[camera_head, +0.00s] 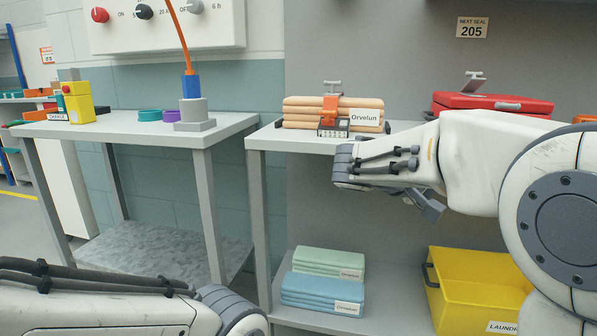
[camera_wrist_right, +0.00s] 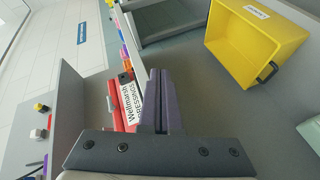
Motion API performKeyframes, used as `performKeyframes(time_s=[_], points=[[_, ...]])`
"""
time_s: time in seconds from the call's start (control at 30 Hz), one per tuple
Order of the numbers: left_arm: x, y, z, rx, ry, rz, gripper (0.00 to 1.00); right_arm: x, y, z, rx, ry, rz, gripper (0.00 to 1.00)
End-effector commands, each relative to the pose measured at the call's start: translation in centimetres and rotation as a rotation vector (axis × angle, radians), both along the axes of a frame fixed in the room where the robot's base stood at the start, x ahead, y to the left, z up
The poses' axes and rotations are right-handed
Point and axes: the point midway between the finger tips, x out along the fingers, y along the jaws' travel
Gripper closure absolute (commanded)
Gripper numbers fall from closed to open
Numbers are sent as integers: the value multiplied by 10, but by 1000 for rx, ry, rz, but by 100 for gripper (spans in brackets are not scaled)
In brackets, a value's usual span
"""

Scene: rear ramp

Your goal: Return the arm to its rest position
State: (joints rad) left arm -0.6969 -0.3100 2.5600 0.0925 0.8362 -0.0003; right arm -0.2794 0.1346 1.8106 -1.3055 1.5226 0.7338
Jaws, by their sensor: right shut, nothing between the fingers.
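My right arm (camera_head: 480,160) comes in from the right in the head view, folded in front of the table's front edge. Its right gripper (camera_head: 433,209) shows only as a small dark part below the arm, mostly hidden. In the right wrist view, the right gripper (camera_wrist_right: 160,75) has its two fingers together, with nothing between them. My left arm (camera_head: 100,310) lies across the lower left of the head view. Its gripper is outside the picture.
Peach folded packs (camera_head: 300,113) and a red case (camera_head: 490,104) sit on the table (camera_head: 262,136) behind my right arm. Below are a yellow bin (camera_head: 470,270), green packs (camera_head: 320,262) and blue packs (camera_head: 315,290). A second table (camera_head: 75,130) stands left, with a gap between.

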Motion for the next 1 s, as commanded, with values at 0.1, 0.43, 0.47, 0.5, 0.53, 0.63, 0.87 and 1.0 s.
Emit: performKeyframes(time_s=[0.1,0.43,0.47,0.5,0.53,0.63,0.87,1.0], points=[[0,0,4,0,0,0,100,-19,28,-40,148,138,89,100],[0,0,14,0,0,0,100,-142,160,-175,733,587,461,100],[0,0,15,0,0,0,100,-155,171,-182,781,613,490,100],[0,0,16,0,0,0,100,-171,184,-191,842,644,526,100],[0,0,16,0,0,0,100,-183,194,-197,887,665,553,100],[0,0,18,0,0,0,100,-220,222,-212,1023,714,627,100],[0,0,55,0,0,0,100,-259,249,-190,1177,743,700,100],[0,0,90,-1,-1,0,100,-259,249,-155,1176,743,697,100]])
